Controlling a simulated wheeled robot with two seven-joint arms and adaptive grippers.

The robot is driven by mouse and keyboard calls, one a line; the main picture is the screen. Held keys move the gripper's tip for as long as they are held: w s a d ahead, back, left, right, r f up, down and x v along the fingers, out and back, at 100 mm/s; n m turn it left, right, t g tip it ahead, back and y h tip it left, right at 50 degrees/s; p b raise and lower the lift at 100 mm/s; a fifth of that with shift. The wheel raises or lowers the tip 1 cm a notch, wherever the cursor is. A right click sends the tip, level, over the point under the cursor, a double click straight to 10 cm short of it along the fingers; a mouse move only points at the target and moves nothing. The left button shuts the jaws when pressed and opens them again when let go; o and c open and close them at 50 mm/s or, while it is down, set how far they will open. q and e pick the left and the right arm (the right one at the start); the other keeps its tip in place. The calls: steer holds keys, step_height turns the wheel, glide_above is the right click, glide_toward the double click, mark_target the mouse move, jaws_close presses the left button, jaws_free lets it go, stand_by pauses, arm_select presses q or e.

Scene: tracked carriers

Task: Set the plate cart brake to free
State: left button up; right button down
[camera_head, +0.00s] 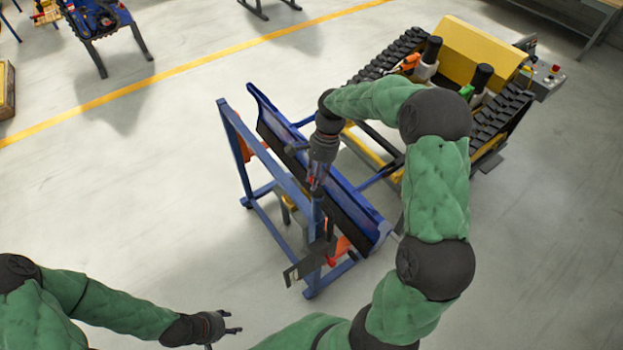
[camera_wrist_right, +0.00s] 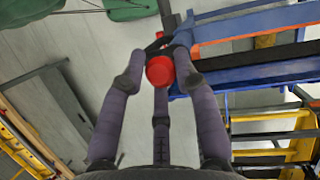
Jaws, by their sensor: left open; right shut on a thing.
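The plate cart (camera_head: 259,157) is a blue frame in the middle of the head view, with a long dark-and-blue plate (camera_head: 350,205) leaning along it. My right gripper (camera_head: 317,188) points down at the cart's near end. In the right wrist view its fingers (camera_wrist_right: 164,55) are closed around a red knob (camera_wrist_right: 160,71) beside the blue frame. In the head view the gripper hides the knob. I cannot tell the brake's position. My left gripper (camera_head: 232,323) is open and empty, low in the head view, apart from the cart.
A yellow and black tracked carrier (camera_head: 480,50) stands behind the cart at the upper right, with a control box (camera_head: 545,78) on its side. An orange part (camera_head: 340,250) and a grey bracket (camera_head: 300,270) are at the cart's near end.

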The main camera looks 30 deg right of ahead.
steer(key=d+y, duration=0.2)
steer(key=y, duration=0.1)
steer(key=shift+w+d+r, duration=0.1)
steer(key=shift+w+d, duration=0.15)
steer(key=shift+w, duration=0.05)
steer(key=d+y, duration=0.1)
steer(key=d+f+y, duration=0.1)
steer(key=y, duration=0.1)
steer(key=shift+d, duration=0.4)
steer(key=shift+w+d+f, duration=0.1)
steer(key=shift+d, duration=0.15)
steer(key=c, duration=1)
jaws_free()
steer(key=shift+f, duration=0.1)
steer(key=shift+c, duration=0.2)
steer(key=shift+w+f+g, duration=0.1)
steer(key=shift+g, duration=0.2)
